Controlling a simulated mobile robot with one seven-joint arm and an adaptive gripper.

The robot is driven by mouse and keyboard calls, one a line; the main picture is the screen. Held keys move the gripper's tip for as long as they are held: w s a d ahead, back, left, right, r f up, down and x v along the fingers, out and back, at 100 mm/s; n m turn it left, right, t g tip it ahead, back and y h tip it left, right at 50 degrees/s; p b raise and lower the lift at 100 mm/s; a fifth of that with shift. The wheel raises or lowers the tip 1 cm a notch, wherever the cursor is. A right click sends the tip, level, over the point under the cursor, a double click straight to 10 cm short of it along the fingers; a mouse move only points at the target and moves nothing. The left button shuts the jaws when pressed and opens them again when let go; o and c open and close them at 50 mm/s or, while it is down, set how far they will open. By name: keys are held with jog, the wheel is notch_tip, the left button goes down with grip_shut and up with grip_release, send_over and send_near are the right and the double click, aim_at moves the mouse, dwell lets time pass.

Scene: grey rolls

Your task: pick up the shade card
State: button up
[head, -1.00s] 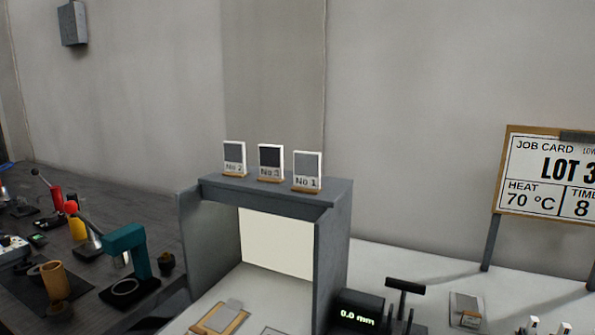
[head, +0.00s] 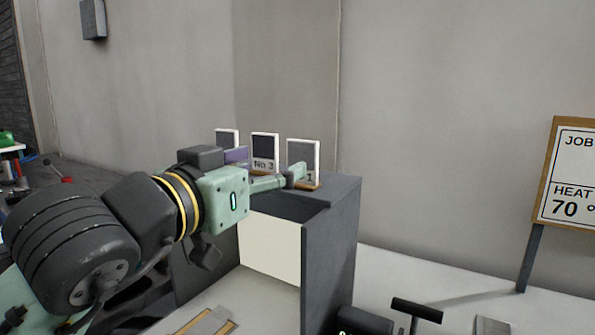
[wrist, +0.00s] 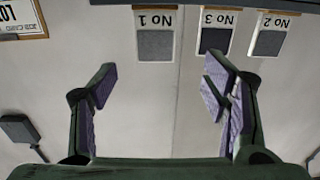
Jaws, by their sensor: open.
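Three white shade cards with grey patches stand on small wooden stands along the top of a grey booth (head: 335,195). In the head view they are No 2 (head: 227,137), No 3 (head: 264,146) and No 1 (head: 303,151). My gripper (head: 268,168) is open and empty in front of them, hiding the lower parts of No 2 and No 1. The wrist view is upside down. There, card No 1 (wrist: 156,35) lies beyond the fingertips, between the lines of the open fingers (wrist: 158,88). Card No 3 (wrist: 216,32) lines up with the right finger; No 2 (wrist: 270,35) is outside it.
A job card board (head: 570,175) stands at the right on legs. A black device with a handle (head: 415,310) stands on the white bench right of the booth. The wall (head: 440,100) is behind the cards. A dark bench with tools is at the left, partly behind my arm.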

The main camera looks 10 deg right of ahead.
aim_at(301, 154)
jog(key=p+x, duration=0.1)
jog(key=x, duration=0.4)
jog(key=shift+d+r, duration=0.1)
jog(key=p+x, duration=0.1)
jog(key=x, duration=0.4)
jog(key=shift+s+d, duration=0.15)
jog(key=shift+s, duration=0.05)
jog(key=shift+c, duration=0.3)
jog(key=c, duration=1.1)
